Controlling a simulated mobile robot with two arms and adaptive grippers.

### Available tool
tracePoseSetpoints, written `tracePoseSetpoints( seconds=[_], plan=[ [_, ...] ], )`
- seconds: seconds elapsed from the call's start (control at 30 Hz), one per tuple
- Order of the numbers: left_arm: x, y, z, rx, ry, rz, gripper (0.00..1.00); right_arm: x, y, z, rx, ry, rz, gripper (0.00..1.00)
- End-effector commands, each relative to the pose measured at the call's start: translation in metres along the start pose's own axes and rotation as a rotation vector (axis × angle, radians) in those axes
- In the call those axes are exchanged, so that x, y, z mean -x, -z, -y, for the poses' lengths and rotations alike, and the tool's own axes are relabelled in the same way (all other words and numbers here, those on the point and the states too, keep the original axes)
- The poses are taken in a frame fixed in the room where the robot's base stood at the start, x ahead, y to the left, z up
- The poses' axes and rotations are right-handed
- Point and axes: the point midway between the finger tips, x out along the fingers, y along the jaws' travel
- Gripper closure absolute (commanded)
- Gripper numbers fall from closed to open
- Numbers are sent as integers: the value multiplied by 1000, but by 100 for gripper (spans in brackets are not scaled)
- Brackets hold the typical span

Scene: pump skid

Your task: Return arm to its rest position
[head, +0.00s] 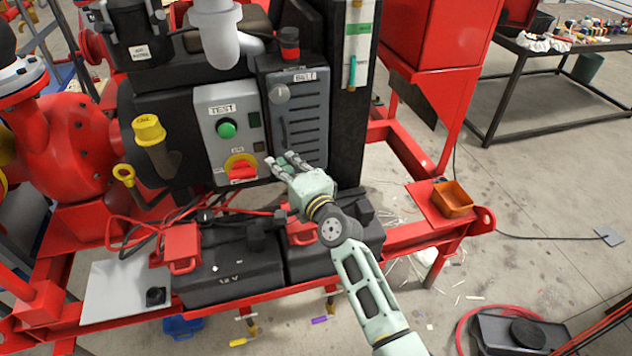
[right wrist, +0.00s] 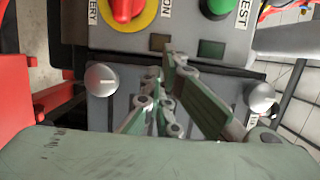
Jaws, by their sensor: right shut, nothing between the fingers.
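My right gripper (head: 284,165) is in the middle of the head view, at the end of my pale green right arm. Its fingers are together and hold nothing. It is in front of the lower part of the grey BELT cover (head: 298,112), right of the TEST panel (head: 220,108); I cannot tell if it touches the cover. In the right wrist view the fingers (right wrist: 165,75) point toward the grey slotted cover, with the red knob (right wrist: 125,8) and green button (right wrist: 216,6) beyond. My left gripper is not in view.
Two black batteries (head: 230,275) sit on the red skid frame below the gripper. An orange tray (head: 453,197) rests on a red plate at the right. A dark workbench (head: 575,78) with small items stands at the back right. Open floor (head: 545,190) lies right of the skid.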

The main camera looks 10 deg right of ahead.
Motion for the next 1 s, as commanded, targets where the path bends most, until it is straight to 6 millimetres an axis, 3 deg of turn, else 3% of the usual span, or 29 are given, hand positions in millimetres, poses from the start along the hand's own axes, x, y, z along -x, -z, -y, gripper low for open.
tracePoseSetpoints(
  seconds=[0.2,0.4,0.73,0.87,0.97,1.0],
  plan=[
    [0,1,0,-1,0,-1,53,47,0,-2,0,-2,-1,100],
    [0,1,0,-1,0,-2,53,80,0,-1,1,-2,-1,100],
    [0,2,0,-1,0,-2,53,96,-1,-3,13,-10,6,100],
    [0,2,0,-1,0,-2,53,118,-13,-25,148,-100,61,100],
    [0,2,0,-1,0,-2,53,160,-27,-61,372,-255,160,100],
    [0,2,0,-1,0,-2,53,182,-31,-78,479,-332,209,100]
  ],
)
